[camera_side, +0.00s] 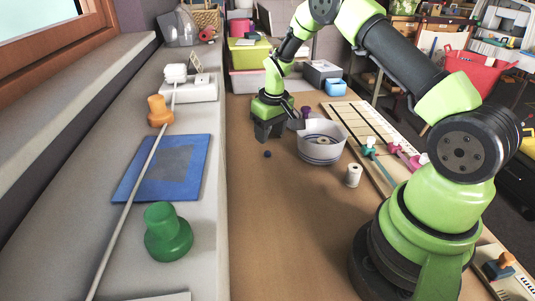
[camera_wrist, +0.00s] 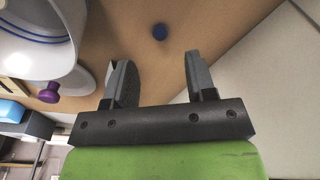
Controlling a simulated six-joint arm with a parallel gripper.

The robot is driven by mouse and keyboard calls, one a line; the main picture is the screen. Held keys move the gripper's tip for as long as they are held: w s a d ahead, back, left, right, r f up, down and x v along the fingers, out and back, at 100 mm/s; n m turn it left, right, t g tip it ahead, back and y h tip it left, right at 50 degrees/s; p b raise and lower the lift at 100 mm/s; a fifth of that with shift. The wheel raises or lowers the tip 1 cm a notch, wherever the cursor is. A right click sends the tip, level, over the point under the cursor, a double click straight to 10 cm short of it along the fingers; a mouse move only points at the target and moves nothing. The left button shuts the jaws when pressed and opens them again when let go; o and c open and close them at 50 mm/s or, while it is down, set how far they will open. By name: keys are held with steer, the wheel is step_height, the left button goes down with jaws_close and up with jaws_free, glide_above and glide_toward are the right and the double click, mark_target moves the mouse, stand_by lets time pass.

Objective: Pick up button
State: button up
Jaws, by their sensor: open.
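A small dark blue button (camera_side: 267,154) lies on the brown table, left of the white bowl. In the wrist view the button (camera_wrist: 160,32) lies beyond the fingertips, roughly in line with the gap between them. My gripper (camera_side: 268,136) is above the table close to the button in the side view, pointing down. In the wrist view my gripper (camera_wrist: 158,62) is open, with nothing between its fingers.
A white bowl with blue stripes (camera_side: 320,155) stands close to the right of my gripper. A purple peg (camera_side: 306,112) and a thread spool (camera_side: 353,175) are nearby. A grey ledge (camera_side: 205,215) borders the table at left. The front of the table is clear.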

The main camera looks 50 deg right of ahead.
mark_target(268, 151)
steer(key=f, duration=0.6)
steer(key=shift+w, duration=0.35)
steer(key=shift+r, duration=0.1)
steer(key=shift+c, duration=0.2)
jaws_close()
